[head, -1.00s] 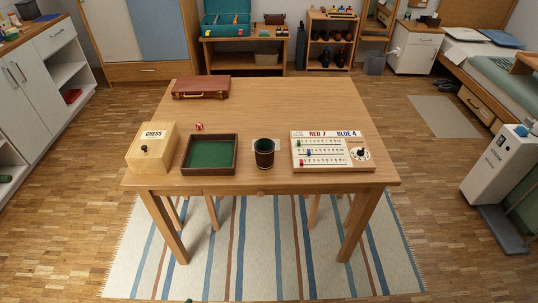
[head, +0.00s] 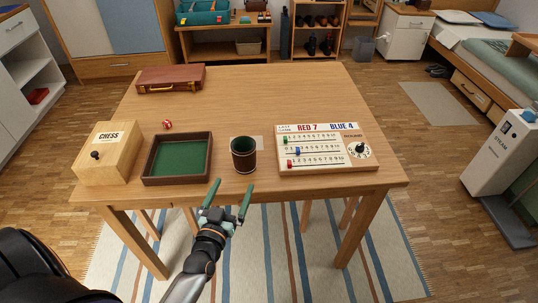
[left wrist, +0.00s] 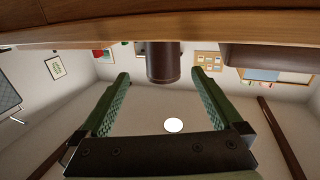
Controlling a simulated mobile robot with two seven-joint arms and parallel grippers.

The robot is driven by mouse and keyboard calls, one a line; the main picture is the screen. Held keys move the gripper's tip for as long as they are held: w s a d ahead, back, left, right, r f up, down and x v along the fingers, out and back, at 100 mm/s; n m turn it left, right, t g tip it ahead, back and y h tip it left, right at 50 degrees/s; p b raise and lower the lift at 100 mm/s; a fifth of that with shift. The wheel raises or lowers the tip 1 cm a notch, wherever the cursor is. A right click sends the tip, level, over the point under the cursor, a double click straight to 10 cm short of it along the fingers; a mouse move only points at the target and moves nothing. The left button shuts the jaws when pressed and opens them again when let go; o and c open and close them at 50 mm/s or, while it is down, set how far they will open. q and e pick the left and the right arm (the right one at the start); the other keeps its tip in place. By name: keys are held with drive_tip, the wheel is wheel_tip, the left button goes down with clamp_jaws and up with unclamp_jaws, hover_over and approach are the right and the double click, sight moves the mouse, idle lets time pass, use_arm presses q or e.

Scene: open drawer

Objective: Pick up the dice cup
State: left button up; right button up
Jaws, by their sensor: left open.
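The dice cup (head: 243,155) is a dark brown cylinder with a green inside, standing upright near the table's front edge. In the left wrist view, which appears upside down, the cup (left wrist: 162,62) shows between and beyond the fingers. My left gripper (head: 232,186) is open and empty, with green fingers spread apart, at the table's front edge just short of the cup. It does not appear to touch the cup. My right gripper is in neither view.
A green-lined tray (head: 147,174) stands left of the cup, with a chess box (head: 108,153) beyond. A scoreboard (head: 325,148) lies to the right. A red die (head: 167,124) and a brown case (head: 171,79) lie farther back. The table (head: 250,95) is clear behind the cup.

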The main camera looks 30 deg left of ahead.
use_arm(q)
drive_tip(key=shift+w+a, duration=0.1)
drive_tip(key=shift+w, duration=0.35)
drive_tip(key=b, duration=0.3)
approach(247, 148)
drive_tip(key=shift+w+f, duration=0.3)
drive_tip(key=shift+w, duration=0.95)
drive_tip(key=b+x, duration=0.2)
drive_tip(key=x, duration=0.2)
drive_tip(key=shift+w+a, duration=0.1)
drive_tip(key=shift+a, duration=0.1)
drive_tip(key=shift+w+a+r, duration=0.1)
drive_tip(key=shift+w+r, duration=0.05)
drive_tip(key=shift+w, duration=0.15)
drive_tip(key=shift+c, duration=0.6)
drive_tip(key=c, duration=1.1)
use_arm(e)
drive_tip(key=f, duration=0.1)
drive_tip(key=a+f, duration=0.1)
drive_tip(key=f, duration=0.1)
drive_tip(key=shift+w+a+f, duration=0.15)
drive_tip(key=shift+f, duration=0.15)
